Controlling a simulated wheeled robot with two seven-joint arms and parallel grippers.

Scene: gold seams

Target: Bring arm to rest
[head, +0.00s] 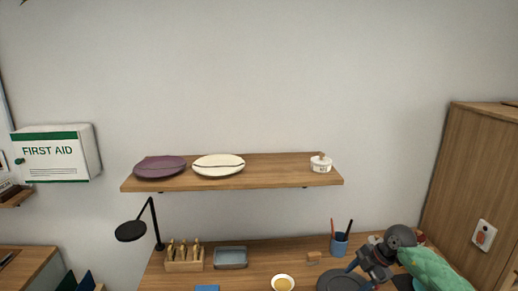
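My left arm and gripper are not in view.
Above, a shelf (275,174) carries two plates and a white pot (320,165). A wooden cabinet (470,180) stands right.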

